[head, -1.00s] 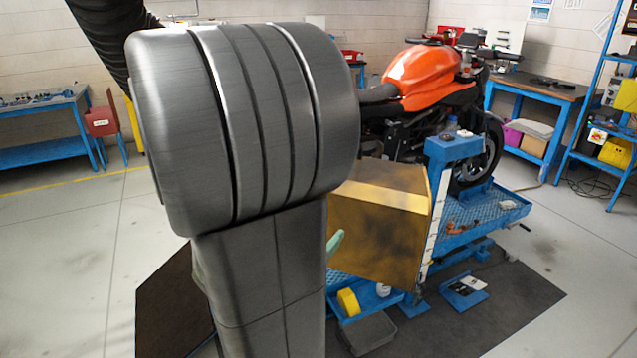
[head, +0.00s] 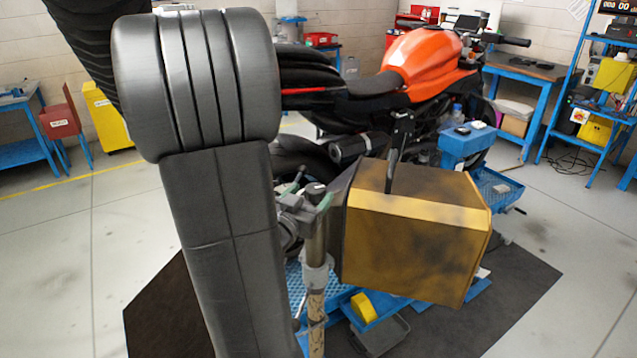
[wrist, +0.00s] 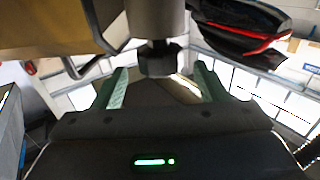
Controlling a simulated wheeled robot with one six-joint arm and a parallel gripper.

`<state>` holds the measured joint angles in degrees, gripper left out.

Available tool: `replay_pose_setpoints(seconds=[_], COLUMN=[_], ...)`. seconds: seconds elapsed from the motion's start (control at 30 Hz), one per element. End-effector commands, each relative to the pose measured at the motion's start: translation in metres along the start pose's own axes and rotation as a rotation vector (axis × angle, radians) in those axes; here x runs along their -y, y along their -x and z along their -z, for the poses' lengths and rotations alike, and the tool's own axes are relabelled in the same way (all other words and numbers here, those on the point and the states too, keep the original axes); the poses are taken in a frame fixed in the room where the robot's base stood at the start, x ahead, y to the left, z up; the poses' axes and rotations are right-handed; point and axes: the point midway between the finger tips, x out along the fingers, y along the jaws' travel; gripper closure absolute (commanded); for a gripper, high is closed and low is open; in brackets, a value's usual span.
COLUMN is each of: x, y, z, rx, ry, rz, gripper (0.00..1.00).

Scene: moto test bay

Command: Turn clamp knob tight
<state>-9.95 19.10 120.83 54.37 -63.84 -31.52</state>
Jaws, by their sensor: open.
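The clamp knob appears to be the dark piece (wrist: 157,58) on the end of a thick grey post (wrist: 155,18) in the wrist view. In the head view a dark cap (head: 315,187) tops a worn upright post (head: 316,262), seemingly the same part. My gripper (wrist: 161,85) is open, with its green-lined fingers on either side of the knob in the picture. Gaps show on both sides. In the head view my gripper (head: 311,191) is at the post's top, partly hidden behind my arm. I cannot tell how deep the knob sits between the fingers.
A gold-and-black box (head: 415,245) stands close right of the post. An orange motorcycle (head: 425,58) is behind it, beside a blue stand (head: 466,143). A yellow item (head: 363,308) lies low beside the post. Open floor (head: 60,250) is at left.

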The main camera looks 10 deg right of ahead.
Motion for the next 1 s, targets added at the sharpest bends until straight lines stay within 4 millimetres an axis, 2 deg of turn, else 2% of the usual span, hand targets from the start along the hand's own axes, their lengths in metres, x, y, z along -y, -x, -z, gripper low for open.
replay_pose_setpoints(seconds=[0.1, 0.3, 0.47, 0.7, 0.77, 0.93, 1.0], x=[-0.001, 0.0, 0.0, 0.0, 0.0, 0.0, 0.0], y=[-0.022, -0.045, -0.053, -0.053, -0.053, -0.053, -0.053], z=[0.001, 0.001, 0.0, 0.0, 0.0, 0.0, 0.0], rx=[0.0, 0.0, 0.0, 0.0, -0.001, -0.001, -0.001], ry=[0.001, 0.001, 0.0, 0.0, 0.0, 0.0, 0.0], rz=[-0.003, -0.001, -0.001, 0.0, 0.0, 0.0, 0.0], gripper=[0.33, 0.33, 0.33, 0.33, 0.41, 0.74, 0.78])
